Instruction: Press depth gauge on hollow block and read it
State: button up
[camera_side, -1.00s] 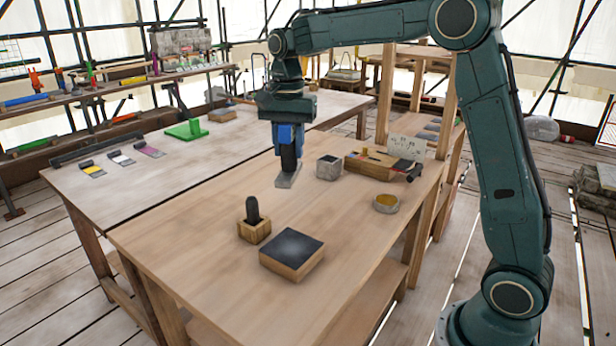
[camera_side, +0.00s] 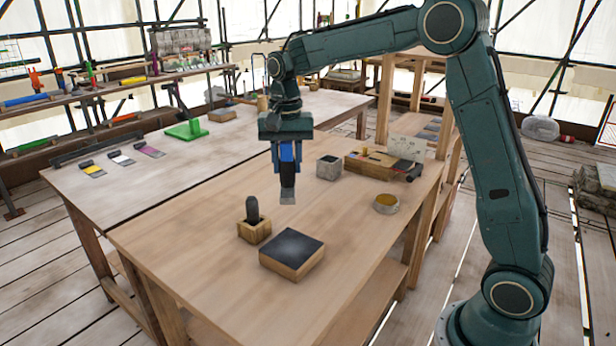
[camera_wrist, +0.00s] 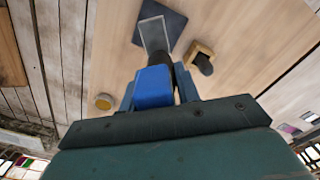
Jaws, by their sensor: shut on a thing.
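My gripper (camera_side: 287,152) is shut on a black-handled tool with a flat grey plate (camera_side: 288,197) at its lower end. The tool hangs above the table, apart from the hollow block. I cannot tell whether this tool is the depth gauge, and no reading is legible. The hollow block (camera_side: 328,168), a grey stone cube with a dark opening on top, stands right of and behind the tool.
A wooden block with a dark top (camera_side: 292,255) and a wooden holder with a black peg (camera_side: 253,230) stand in front. A yellow-filled tin (camera_side: 386,203) is right. A wooden box (camera_side: 368,165) and white card (camera_side: 407,148) stand behind.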

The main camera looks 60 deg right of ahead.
notch_tip(320, 180, down, 12)
jog(key=n, duration=0.9)
jog(key=shift+s, duration=0.3)
jog(key=shift+f, duration=0.15)
jog(key=shift+f, duration=1.65)
jog(key=o, duration=1.2)
jog(key=shift+o, duration=0.2)
